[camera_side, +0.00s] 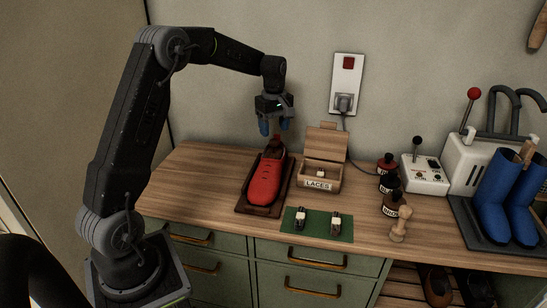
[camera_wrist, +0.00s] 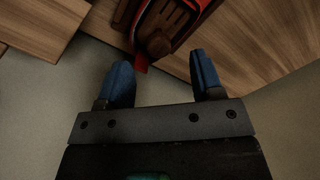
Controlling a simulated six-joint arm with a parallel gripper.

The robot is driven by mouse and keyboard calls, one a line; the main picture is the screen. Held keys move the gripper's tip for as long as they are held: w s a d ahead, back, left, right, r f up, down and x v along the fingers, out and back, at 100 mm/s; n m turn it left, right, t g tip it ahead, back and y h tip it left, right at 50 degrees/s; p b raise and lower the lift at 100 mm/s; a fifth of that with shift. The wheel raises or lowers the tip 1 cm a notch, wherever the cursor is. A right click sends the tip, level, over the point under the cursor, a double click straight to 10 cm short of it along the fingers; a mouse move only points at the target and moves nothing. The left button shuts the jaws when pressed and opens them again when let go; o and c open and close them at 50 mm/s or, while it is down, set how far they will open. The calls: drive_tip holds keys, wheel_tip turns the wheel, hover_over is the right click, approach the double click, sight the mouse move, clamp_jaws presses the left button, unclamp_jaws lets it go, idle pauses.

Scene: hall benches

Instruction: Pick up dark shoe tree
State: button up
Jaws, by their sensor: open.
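A dark brown shoe tree (camera_wrist: 157,44) with a rounded knob at its heel end sits inside a red shoe (camera_side: 265,180). In the side view the shoe tree (camera_side: 276,143) shows only at the shoe's heel opening, below my gripper. The shoe rests on a dark wooden tray (camera_side: 243,207) on the bench. My gripper (camera_side: 274,127) is open and empty, pointing down above the heel end. In the wrist view the blue fingertips of my gripper (camera_wrist: 162,60) are apart, with the knob between and just beyond them.
An open wooden laces box (camera_side: 320,177) stands right of the shoe. A green mat (camera_side: 318,232) with two small items lies in front. Bottles (camera_side: 388,184), a pale wooden piece (camera_side: 400,225), a white machine (camera_side: 466,165) and blue boots (camera_side: 492,200) stand farther right. The wall is close behind.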

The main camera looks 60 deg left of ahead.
sight(274, 141)
drive_tip(key=shift+w+a+f, duration=0.1)
drive_tip(key=shift+f, duration=2.6)
drive_tip(key=shift+c, duration=0.3)
clamp_jaws()
